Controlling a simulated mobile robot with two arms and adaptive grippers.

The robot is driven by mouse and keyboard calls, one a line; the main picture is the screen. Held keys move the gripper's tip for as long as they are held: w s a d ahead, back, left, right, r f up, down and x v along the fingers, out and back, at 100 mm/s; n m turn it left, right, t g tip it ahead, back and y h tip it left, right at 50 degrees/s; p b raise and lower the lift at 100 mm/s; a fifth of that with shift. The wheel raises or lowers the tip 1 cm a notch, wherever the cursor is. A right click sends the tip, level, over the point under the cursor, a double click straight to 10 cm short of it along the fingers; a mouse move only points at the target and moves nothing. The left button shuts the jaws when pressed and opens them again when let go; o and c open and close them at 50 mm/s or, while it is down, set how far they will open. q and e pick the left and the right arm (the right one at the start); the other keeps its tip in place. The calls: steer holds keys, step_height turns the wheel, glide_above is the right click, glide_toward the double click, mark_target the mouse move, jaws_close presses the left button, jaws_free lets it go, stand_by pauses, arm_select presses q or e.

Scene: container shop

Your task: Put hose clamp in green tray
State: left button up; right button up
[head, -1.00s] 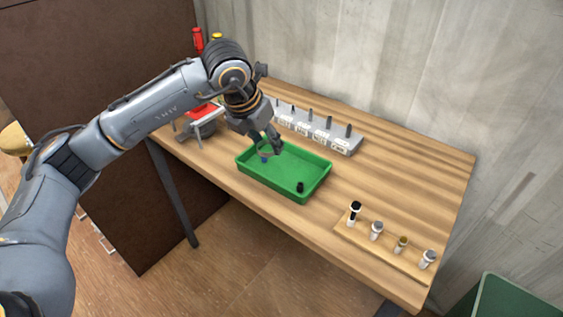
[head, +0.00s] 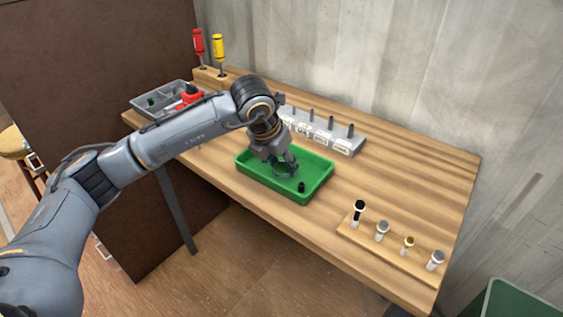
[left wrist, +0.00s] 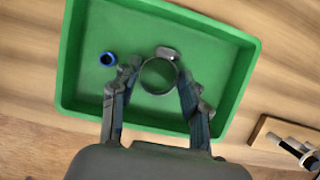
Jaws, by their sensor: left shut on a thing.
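The hose clamp is a thin metal ring with a small screw housing; it shows in the left wrist view (left wrist: 158,76) between my fingertips. My left gripper (head: 286,166) is shut on it, with a finger on each side of the ring. The gripper is low inside the green tray (head: 262,179), over its middle; the tray also fills much of the left wrist view (left wrist: 238,62). I cannot tell whether the clamp touches the tray floor. My right gripper is not in view.
A grey block with pegs (head: 340,142) stands behind the tray. A wooden board with several fittings (head: 390,250) lies right. A grey bin (head: 160,97) stands back left.

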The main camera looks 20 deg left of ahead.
arm_select(q)
steer(key=o, duration=0.9)
steer(key=shift+f, duration=0.15)
steer(key=shift+s+r, duration=0.1)
steer(key=shift+r, duration=0.45)
steer(key=v, duration=1.1)
steer(key=shift+r, duration=0.15)
steer(key=shift+s, duration=0.1)
